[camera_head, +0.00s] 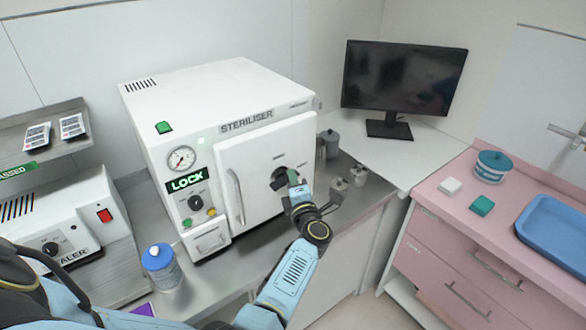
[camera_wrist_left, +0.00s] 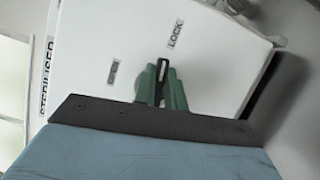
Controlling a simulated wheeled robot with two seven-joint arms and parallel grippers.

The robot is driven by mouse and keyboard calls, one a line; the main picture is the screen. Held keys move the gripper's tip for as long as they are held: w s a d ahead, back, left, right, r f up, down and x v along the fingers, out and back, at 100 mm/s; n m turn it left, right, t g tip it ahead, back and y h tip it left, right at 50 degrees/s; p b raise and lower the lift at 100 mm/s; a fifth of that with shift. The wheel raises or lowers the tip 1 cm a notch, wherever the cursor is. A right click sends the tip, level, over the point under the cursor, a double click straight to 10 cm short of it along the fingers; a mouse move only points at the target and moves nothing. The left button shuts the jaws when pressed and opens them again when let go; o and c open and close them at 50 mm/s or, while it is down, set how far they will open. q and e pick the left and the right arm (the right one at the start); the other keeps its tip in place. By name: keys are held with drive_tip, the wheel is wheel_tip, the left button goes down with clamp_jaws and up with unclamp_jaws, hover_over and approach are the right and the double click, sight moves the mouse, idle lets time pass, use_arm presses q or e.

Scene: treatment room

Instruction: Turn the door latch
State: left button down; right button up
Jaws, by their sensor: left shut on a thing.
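The white steriliser (camera_head: 210,95) stands on the steel counter with its door (camera_head: 255,160) closed. A dark round door latch (camera_head: 279,175) sits on the right part of the door. My left gripper (camera_head: 291,180) is at the latch. In the left wrist view its green fingers (camera_wrist_left: 160,88) are shut on the black latch handle (camera_wrist_left: 161,80), which points roughly toward the LOCK label (camera_wrist_left: 176,34). Another label (camera_wrist_left: 113,72) lies to its left, too small to read. The steriliser's display (camera_head: 187,181) reads LOCK in green. My right gripper is not in view.
A blue-lidded jar (camera_head: 160,265) stands on the counter at the front left. Small metal containers (camera_head: 338,188) stand right of the steriliser. A monitor (camera_head: 402,78) stands behind them. A pink cabinet (camera_head: 455,225) with a blue tray (camera_head: 560,232) is at the right.

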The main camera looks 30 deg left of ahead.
use_arm(q)
drive_tip(key=shift+f+m+p, duration=0.15)
drive_tip(key=shift+m+p, duration=0.65)
drive_tip(key=shift+p, duration=0.15)
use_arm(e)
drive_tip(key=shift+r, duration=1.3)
use_arm(q)
drive_tip(key=shift+g+h, duration=0.3)
drive_tip(key=c, duration=1.5)
unclamp_jaws()
drive_tip(key=shift+o, duration=0.2)
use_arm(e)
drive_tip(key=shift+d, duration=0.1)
